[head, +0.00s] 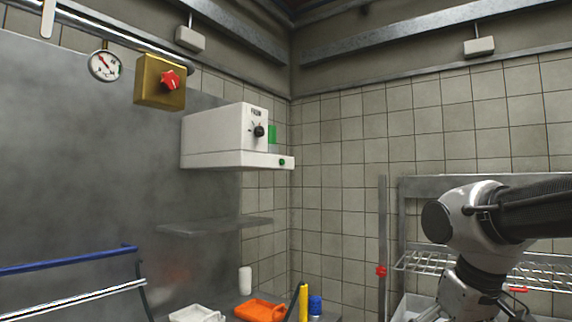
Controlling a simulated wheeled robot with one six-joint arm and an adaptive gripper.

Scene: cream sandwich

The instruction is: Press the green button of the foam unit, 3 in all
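The foam unit (215,137) is a white box mounted on the back wall, left of the corner. Its front face has a small dark label and a black knob (259,131). A green button (282,162) sits on the end of the ledge along the unit's lower edge. A green block or bottle (272,138) stands behind the front face, above that ledge. My arm is at the lower right, well apart from the unit and pointing down. My gripper is beyond the bottom edge of the picture, so its fingers do not show.
A brass box with a red knob (170,80) and a gauge (105,66) hang left of the unit. A grey shelf (215,227) is below it. An orange tray (260,310) and a white cylinder (245,280) stand lower down. A wire rack (540,272) is at right.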

